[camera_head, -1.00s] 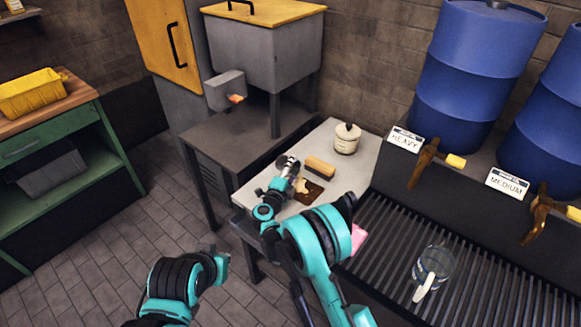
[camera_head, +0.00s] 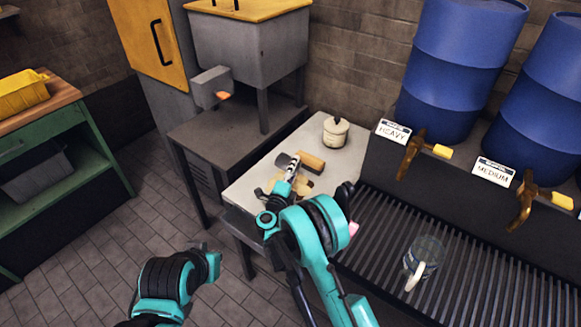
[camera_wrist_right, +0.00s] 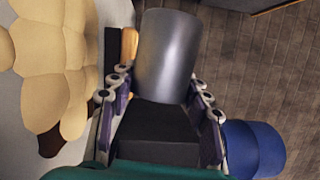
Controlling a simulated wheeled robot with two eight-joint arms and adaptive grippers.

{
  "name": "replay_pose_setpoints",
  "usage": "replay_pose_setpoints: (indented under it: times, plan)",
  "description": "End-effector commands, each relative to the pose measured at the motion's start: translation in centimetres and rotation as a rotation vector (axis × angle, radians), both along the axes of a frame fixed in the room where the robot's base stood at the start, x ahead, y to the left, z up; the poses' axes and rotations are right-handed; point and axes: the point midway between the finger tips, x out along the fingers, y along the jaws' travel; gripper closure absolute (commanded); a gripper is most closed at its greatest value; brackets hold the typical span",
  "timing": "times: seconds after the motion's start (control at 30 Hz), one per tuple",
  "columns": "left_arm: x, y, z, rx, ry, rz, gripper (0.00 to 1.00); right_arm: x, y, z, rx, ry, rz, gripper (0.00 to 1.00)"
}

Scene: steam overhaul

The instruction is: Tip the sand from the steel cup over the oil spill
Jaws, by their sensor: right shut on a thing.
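My right gripper (camera_head: 291,172) is shut on the steel cup (camera_wrist_right: 167,55), which sits between its fingers in the right wrist view. In the head view the cup (camera_head: 285,159) is a small grey shape, tilted, above the pale bench top. Its mouth and inside are hidden. Tan sand (camera_wrist_right: 50,65) lies in rounded clumps beside the cup in the wrist view. A dark brown edge of the oil spill (camera_wrist_right: 50,142) shows past the sand. In the head view the sand (camera_head: 304,182) covers most of the spill.
A wooden-backed brush (camera_head: 312,162) lies close to the cup. A cream lidded pot (camera_head: 335,130) stands at the bench's back.

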Motion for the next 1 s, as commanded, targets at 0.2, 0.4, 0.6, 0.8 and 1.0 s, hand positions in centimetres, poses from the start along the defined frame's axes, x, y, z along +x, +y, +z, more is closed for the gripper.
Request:
replay_pose_setpoints:
  times: [0.2, 0.4, 0.6, 0.8, 1.0]
  plan:
    - [0.0, 0.0, 0.0, 0.0, 0.0, 0.0, 1.0, -0.6, -0.9, 0.0, 0.044, -0.033, -0.001, 0.91]
    - [0.0, 0.0, 0.0, 0.0, 0.0, 0.0, 1.0, -1.2, -1.6, 0.0, 0.086, -0.062, -0.001, 0.91]
    - [0.0, 0.0, 0.0, 0.0, 0.0, 0.0, 1.0, -1.7, -2.4, 0.1, 0.126, -0.092, 0.0, 0.91]
    - [0.0, 0.0, 0.0, 0.0, 0.0, 0.0, 1.0, -2.3, -3.2, 0.1, 0.167, -0.122, -0.001, 0.91]
    - [0.0, 0.0, 0.0, 0.0, 0.0, 0.0, 1.0, -2.8, -4.0, 0.0, 0.208, -0.151, -0.001, 0.91]
